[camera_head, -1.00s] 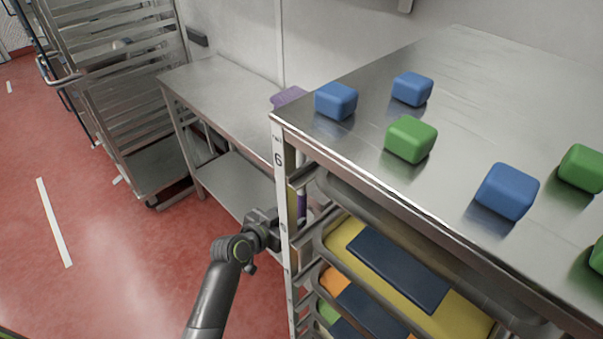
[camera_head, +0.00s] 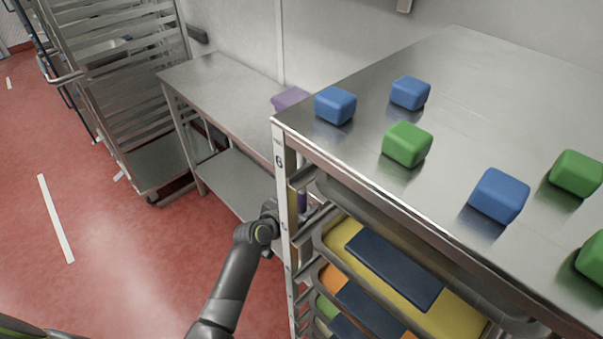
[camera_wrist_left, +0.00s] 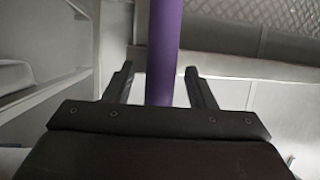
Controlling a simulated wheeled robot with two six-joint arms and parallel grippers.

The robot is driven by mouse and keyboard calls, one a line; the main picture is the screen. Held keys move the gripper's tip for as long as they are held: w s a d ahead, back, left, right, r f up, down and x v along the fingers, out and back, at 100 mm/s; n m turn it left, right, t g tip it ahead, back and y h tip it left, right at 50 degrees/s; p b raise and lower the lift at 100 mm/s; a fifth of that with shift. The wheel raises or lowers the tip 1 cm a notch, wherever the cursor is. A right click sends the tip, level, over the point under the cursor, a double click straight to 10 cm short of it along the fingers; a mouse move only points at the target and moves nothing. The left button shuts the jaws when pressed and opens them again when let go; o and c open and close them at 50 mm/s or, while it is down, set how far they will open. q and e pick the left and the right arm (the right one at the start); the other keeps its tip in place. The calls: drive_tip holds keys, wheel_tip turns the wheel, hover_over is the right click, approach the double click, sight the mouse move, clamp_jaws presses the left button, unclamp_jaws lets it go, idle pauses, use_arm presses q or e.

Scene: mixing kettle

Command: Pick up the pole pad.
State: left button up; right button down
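A purple pole (camera_wrist_left: 163,45), which looks like the pole pad, runs upright through the left wrist view. Its lower end is hidden behind my gripper body. My left gripper (camera_wrist_left: 159,68) is open, with one finger on each side of the pole and a gap on both sides. In the head view a short piece of purple (camera_head: 302,200) shows just behind the rack's front post. My left forearm reaches up to that post, and the fingers are hidden behind it. My right gripper is not in view.
A steel rack (camera_head: 279,160) with trays of coloured pads stands close at right, blue and green blocks on its top. A steel table (camera_head: 215,90) is behind, with a purple block (camera_head: 291,98) near the rack. Red floor (camera_head: 120,255) is open at left.

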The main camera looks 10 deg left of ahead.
use_arm(q)
clamp_jaws()
